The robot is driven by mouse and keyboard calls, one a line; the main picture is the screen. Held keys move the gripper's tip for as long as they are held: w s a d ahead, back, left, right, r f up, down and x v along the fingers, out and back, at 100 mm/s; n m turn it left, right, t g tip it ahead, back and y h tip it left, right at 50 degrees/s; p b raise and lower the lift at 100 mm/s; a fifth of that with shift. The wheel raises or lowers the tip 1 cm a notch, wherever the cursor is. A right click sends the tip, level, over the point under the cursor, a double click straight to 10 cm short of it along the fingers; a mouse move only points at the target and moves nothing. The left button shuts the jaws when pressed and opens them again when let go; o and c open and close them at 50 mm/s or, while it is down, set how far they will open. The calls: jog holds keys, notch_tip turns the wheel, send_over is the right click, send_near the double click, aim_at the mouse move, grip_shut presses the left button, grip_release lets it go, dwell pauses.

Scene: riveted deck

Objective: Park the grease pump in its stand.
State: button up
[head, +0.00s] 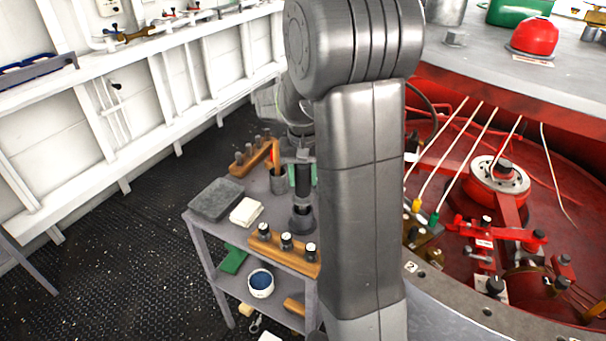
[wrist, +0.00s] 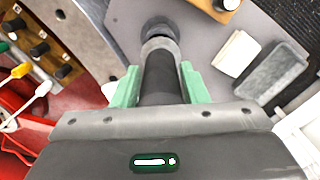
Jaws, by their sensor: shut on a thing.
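The grease pump (head: 303,188) is a dark upright cylinder over the grey cart. My gripper (head: 302,174) is shut on it, with green finger pads on both sides. In the wrist view the pump (wrist: 161,82) runs between the green fingers of my gripper (wrist: 157,88). Directly below the pump is a dark flared piece (head: 302,222), which looks like the stand, on the cart top. The pump's lower end meets a grey ring there. I cannot tell whether the pump sits inside the stand or just above it. My arm hides the cart's right side.
The red machinery pit (head: 540,185) lies right.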

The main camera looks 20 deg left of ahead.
aim_at(303, 196)
jog(key=shift+f+b, duration=1.25)
jog(key=shift+f, duration=0.8)
jog(key=o, duration=1.1)
notch_tip(303, 196, up, 14)
jog(key=shift+f, duration=0.1)
notch_tip(303, 196, down, 14)
jog(key=shift+r, duration=0.25)
